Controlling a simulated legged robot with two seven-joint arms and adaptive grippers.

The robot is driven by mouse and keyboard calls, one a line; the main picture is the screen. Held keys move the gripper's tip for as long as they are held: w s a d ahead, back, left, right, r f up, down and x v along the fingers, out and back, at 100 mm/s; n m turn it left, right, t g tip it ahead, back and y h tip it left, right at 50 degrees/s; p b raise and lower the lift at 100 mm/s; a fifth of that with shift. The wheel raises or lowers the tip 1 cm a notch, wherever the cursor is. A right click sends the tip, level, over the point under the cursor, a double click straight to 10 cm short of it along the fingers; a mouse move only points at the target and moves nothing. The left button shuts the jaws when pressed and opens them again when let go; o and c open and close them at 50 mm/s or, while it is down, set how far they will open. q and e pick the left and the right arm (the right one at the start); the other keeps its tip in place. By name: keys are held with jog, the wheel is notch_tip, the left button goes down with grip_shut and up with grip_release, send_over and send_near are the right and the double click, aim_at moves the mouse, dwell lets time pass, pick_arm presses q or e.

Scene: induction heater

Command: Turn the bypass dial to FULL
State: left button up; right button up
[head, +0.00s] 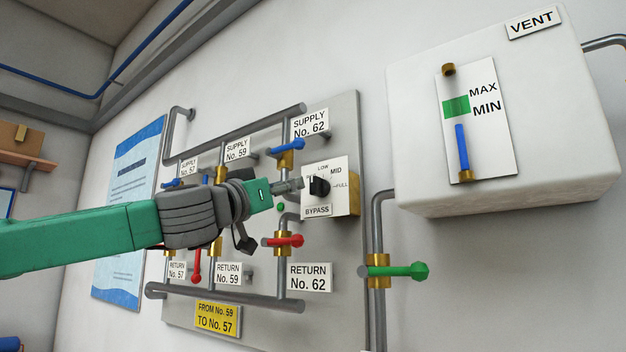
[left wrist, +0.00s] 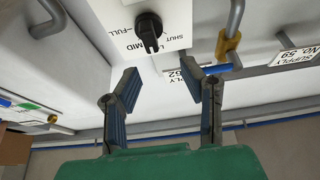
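The bypass dial is a black knob (head: 319,187) on a white plate (head: 341,205) marked LOW, MID, FULL and BYPASS in the head view. The left wrist view also shows the dial (left wrist: 150,33), upside down, with SHUT at its right and FULL at its left. My left gripper (head: 291,184) is just left of the dial in the head view. In the left wrist view, my left gripper (left wrist: 162,82) has its fingers apart with nothing between them, and the dial lies beyond the tips. My right gripper is not in view.
Pipes surround the dial, with a blue-handled valve (head: 288,146) above and a red-handled valve (head: 284,240) below. A green-handled valve (head: 395,271) is at lower right. A white vent box (head: 420,130) juts out at the right.

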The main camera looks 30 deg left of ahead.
aim_at(315, 178)
pick_arm(q)
jog(key=x, duration=0.2)
jog(key=d+p+x, duration=0.1)
jog(key=x, duration=0.2)
jog(key=d+p+x, duration=0.1)
jog(key=x, duration=0.2)
jog(key=shift+w, duration=0.15)
jog(key=shift+w+d, duration=0.1)
jog(key=shift+w, duration=0.05)
jog(key=shift+w+a+f, duration=0.1)
jog(key=shift+a+f, duration=0.1)
jog(key=shift+a, duration=0.3)
jog(key=shift+w+a, duration=0.1)
jog(key=shift+a, duration=0.15)
jog(key=c, duration=0.4)
grip_shut()
jog(key=shift+d, duration=0.3)
